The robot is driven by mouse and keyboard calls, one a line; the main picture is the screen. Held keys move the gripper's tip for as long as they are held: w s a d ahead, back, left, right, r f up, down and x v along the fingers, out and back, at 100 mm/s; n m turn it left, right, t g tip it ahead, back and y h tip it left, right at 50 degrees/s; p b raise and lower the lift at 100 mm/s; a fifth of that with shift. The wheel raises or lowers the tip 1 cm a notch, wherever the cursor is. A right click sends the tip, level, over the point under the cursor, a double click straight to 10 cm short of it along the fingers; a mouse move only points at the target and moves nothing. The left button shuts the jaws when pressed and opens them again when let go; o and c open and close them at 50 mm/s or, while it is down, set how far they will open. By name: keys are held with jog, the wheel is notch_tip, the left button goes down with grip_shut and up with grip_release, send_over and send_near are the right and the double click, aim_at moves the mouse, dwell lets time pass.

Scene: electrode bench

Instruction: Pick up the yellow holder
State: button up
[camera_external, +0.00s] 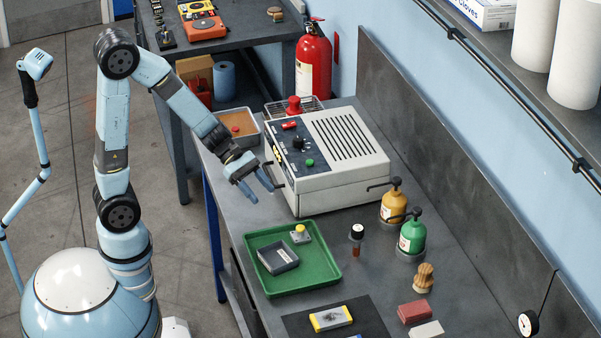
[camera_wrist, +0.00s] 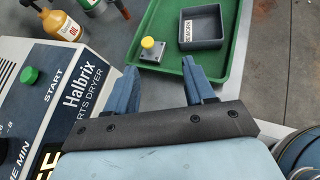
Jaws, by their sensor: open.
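A small grey square block with a round yellow knob (camera_external: 300,233) stands in the back corner of a green tray (camera_external: 335,281). In the wrist view the knobbed block (camera_wrist: 151,50) lies beyond my fingertips, between their directions. A yellow-ended block with a pale, dark-marked top (camera_external: 331,319) lies on a black mat at the front. I cannot tell which of these is the yellow holder. My gripper (camera_external: 258,194) is open and empty, in the air by the dryer's front left side, back from the tray. Both fingers (camera_wrist: 160,72) show apart in the wrist view.
A grey open box (camera_external: 278,259) shares the tray with the knobbed block. The parts dryer (camera_external: 335,185) stands close beside my gripper.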

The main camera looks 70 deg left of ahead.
jog(key=w+f+n+t, duration=0.1)
jog(key=w+f+n, duration=0.1)
jog(key=n, duration=0.1)
send_near(300, 233)
jog(key=shift+w+d+f, duration=0.25)
jog(key=shift+w+d, duration=0.1)
jog(key=shift+w, duration=0.25)
jog(key=shift+w+d+f, duration=0.3)
jog(key=shift+w+d, duration=0.05)
jog(key=shift+w, duration=0.25)
jog(key=shift+f+x, duration=0.2)
jog(key=shift+x, duration=2.4)
jog(key=shift+s, duration=0.15)
jog(key=shift+c, duration=0.3)
grip_shut()
